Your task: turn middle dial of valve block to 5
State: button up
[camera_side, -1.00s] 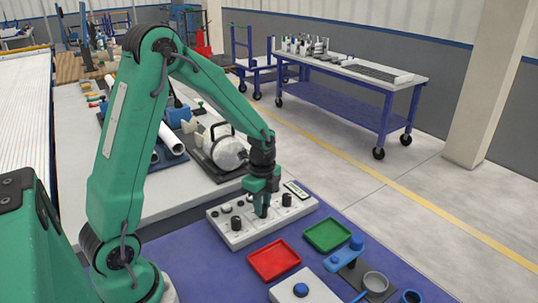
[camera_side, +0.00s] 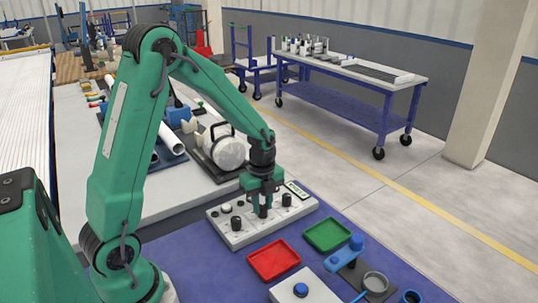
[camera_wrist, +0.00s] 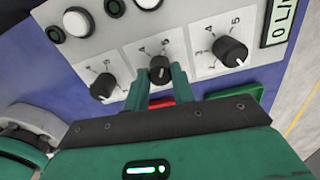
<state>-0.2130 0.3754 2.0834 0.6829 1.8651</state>
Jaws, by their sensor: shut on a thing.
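The valve block (camera_side: 252,234) is a pale panel with three black dials in a row on the mat. My gripper (camera_side: 263,211) points down onto the middle dial. In the wrist view, my gripper's green fingers (camera_wrist: 160,84) are shut on the middle dial (camera_wrist: 159,68), one on each side. A small white mark shows on that dial; which number it points to is not clear. Digits including 4, 5 and 6 show beside it. The left dial (camera_wrist: 103,86) and right dial (camera_wrist: 230,51) stand clear of the fingers.
Round buttons (camera_wrist: 76,22) and a small display (camera_wrist: 280,22) sit on the block. A red tray (camera_side: 273,261) and a green tray (camera_side: 327,234) lie close in front. A blue-handled fixture (camera_side: 344,257) stands further right. Blue mat is free left of the red tray.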

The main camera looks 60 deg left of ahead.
aim_at(262, 207)
jog(key=o, duration=1)
jog(key=shift+r, duration=0.15)
jog(key=shift+r, duration=3.75)
jog(key=shift+r, duration=0.15)
jog(key=shift+s+d+r, duration=0.1)
jog(key=shift+r, duration=0.1)
jog(key=s+d+r+n+t, duration=0.2)
jog(key=s+d+r+n, duration=0.2)
jog(key=s+n, duration=0.3)
jog(key=s+d+r+n+t, duration=0.3)
jog(key=s+r+n, duration=0.4)
jog(key=n, duration=0.5)
jog(key=shift+s+d+r+t, duration=0.3)
jog(key=shift+s+d, duration=0.2)
jog(key=shift+s, duration=0.2)
